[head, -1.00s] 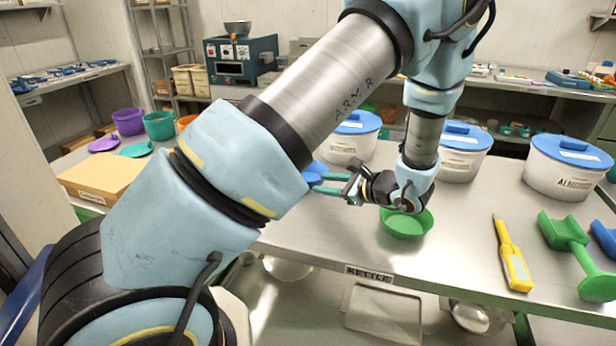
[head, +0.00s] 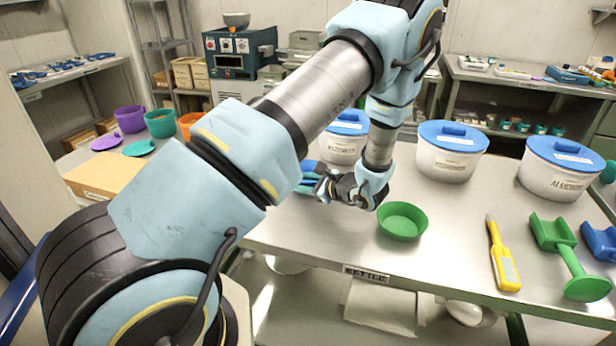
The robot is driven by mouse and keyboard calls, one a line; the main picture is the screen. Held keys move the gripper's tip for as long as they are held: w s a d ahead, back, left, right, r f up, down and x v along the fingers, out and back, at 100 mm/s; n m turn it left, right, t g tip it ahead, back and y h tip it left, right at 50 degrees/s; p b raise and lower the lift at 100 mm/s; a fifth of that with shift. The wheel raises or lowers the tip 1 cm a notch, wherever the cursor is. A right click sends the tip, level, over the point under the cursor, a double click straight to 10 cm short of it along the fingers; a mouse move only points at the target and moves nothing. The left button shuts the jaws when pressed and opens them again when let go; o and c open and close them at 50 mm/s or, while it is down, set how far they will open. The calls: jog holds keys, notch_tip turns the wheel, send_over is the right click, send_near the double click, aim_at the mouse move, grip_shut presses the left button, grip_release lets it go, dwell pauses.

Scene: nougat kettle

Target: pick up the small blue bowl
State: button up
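A small blue bowl (head: 308,166) stands on the steel table left of the middle. My forearm hides much of it. My gripper (head: 304,183) is low over the table, pointing left at the bowl. Its two light blue fingers show apart, with the near finger in front of the blue. Their tips are partly behind my arm, so I cannot tell whether they touch the bowl.
A green bowl (head: 402,221) stands right of my wrist. White tubs with blue lids (head: 451,152) line the table's back. A yellow tool (head: 503,258) and a green scoop (head: 566,254) lie at right. The front middle of the table (head: 445,250) is clear.

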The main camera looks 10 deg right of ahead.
grip_shut()
dwell(0.5)
jog(key=shift+r, duration=0.15)
